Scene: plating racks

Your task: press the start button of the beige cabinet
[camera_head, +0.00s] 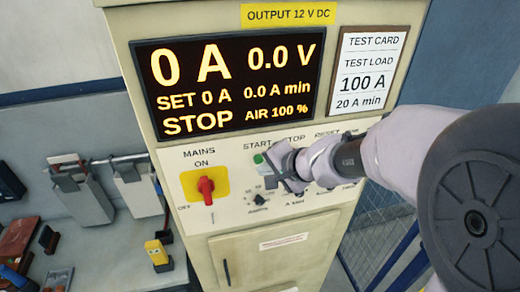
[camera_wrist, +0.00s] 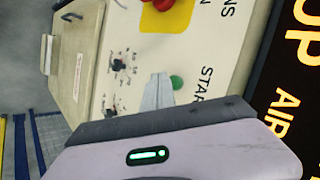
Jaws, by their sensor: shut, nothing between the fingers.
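The beige cabinet (camera_head: 232,262) stands in the middle of the head view. Its green start button (camera_head: 258,158) sits under the START label, partly beside my gripper. The wrist view also shows the green button (camera_wrist: 177,82), just beside the fingertips. My gripper (camera_head: 268,168) is shut and empty, in front of the control panel near the button. In the wrist view the closed fingers (camera_wrist: 158,90) point at the panel; I cannot tell whether they touch it. The display (camera_head: 228,80) reads 0 A, 0.0 V and STOP. My arm hides the stop button.
The red mains switch (camera_head: 206,187) on its yellow plate is left of the start button, its handle upright toward ON. Small black knobs (camera_wrist: 118,65) sit below the button row. A test card (camera_head: 367,75) is right of the display. A cluttered bench (camera_head: 90,250) stands left.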

